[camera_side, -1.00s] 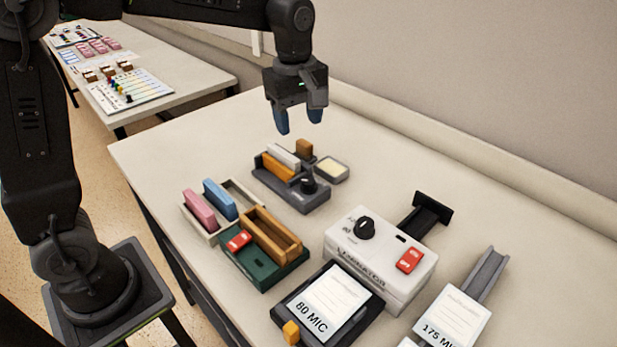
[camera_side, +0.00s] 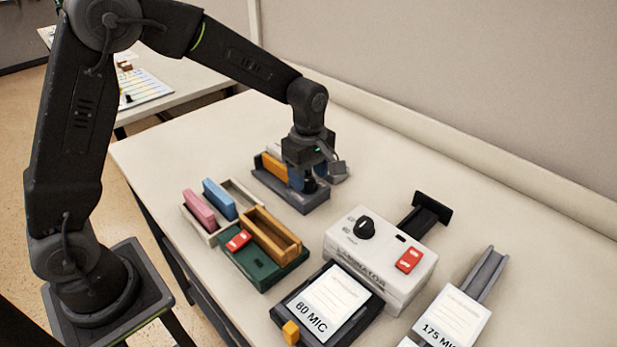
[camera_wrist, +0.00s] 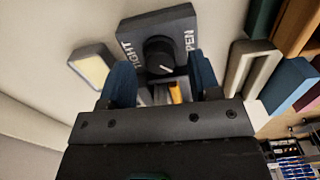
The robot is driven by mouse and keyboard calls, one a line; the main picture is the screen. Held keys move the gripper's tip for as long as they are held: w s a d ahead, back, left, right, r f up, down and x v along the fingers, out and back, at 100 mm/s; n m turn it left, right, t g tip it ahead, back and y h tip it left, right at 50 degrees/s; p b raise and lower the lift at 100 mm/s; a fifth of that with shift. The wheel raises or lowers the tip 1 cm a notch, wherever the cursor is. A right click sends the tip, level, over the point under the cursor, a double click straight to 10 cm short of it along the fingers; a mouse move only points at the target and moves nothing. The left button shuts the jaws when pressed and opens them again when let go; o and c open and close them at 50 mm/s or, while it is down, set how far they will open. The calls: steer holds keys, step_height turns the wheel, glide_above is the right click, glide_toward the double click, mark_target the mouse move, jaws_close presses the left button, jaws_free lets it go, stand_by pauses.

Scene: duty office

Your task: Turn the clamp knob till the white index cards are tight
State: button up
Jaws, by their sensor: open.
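The dark grey clamp (camera_side: 292,199) stands at the back of the table. Its round black knob (camera_wrist: 159,52) sits between TIGHT and OPEN labels in the wrist view; I cannot tell its setting surely. My gripper (camera_side: 309,180) is low over the clamp's knob end. Its blue fingers are open, one on each side of the knob (camera_wrist: 161,62), with no clear contact seen. The white index cards (camera_side: 273,149) show only as a sliver behind an orange block (camera_side: 272,167); my gripper hides the rest.
A tray with pink (camera_side: 199,207) and blue blocks (camera_side: 220,199) is left of the clamp. A green base (camera_side: 258,268) with a wooden box is in front. A white laminator (camera_side: 385,262) stands to the right. A small tray (camera_wrist: 92,68) lies close beside the clamp.

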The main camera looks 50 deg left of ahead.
steer(key=shift+f, duration=0.7)
steer(key=shift+c, duration=0.5)
steer(key=c, duration=0.8)
steer(key=m, duration=0.4)
steer(key=shift+m, duration=0.4)
steer(key=o, duration=0.9)
steer(key=shift+s+a, duration=0.1)
